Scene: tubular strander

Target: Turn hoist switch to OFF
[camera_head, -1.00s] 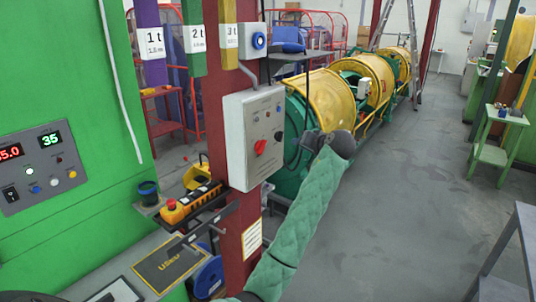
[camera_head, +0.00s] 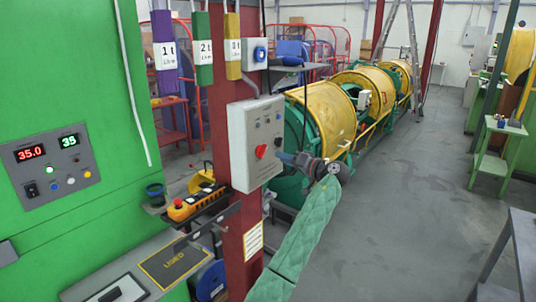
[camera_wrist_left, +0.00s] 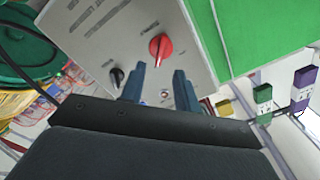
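A grey control box (camera_head: 240,135) is fixed to a dark red post. It carries a red rotary knob (camera_head: 261,152) and a smaller black knob; the labels are too small to read. The wrist view shows the red knob (camera_wrist_left: 160,47) and the black knob (camera_wrist_left: 117,77) on the box face. My left gripper (camera_head: 280,157) is at the box's lower right, pointing at its face. In the wrist view its fingers (camera_wrist_left: 158,82) are apart and empty. The red knob appears just beyond and between the fingertips; contact is not visible. My right gripper is out of view.
A yellow pendant (camera_head: 190,203) with a red button lies on a shelf left of the post. Green and yellow strander drums (camera_head: 325,110) stand behind the box. Coloured slings (camera_head: 203,48) hang at upper left. The floor (camera_head: 410,200) to the right is clear.

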